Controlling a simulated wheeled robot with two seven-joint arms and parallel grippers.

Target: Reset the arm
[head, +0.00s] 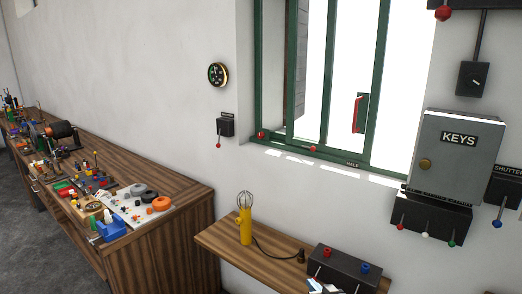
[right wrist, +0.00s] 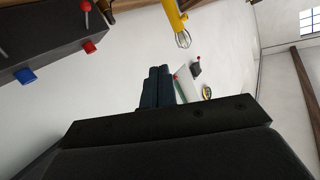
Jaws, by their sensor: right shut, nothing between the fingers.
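My right gripper (right wrist: 157,88) shows in the right wrist view, its two dark fingers together with nothing between them. It points toward the pale wall and appears apart from the things around it. In the head view I cannot make out the right gripper's fingers clearly. My left gripper is not in view.
A wooden shelf (head: 222,243) holds a yellow caged lamp (head: 245,226) and a black box (head: 345,266) with red and blue knobs. A grey KEYS cabinet (head: 455,155) hangs right of the green window frame (head: 321,75). A cluttered workbench (head: 160,245) stands at left.

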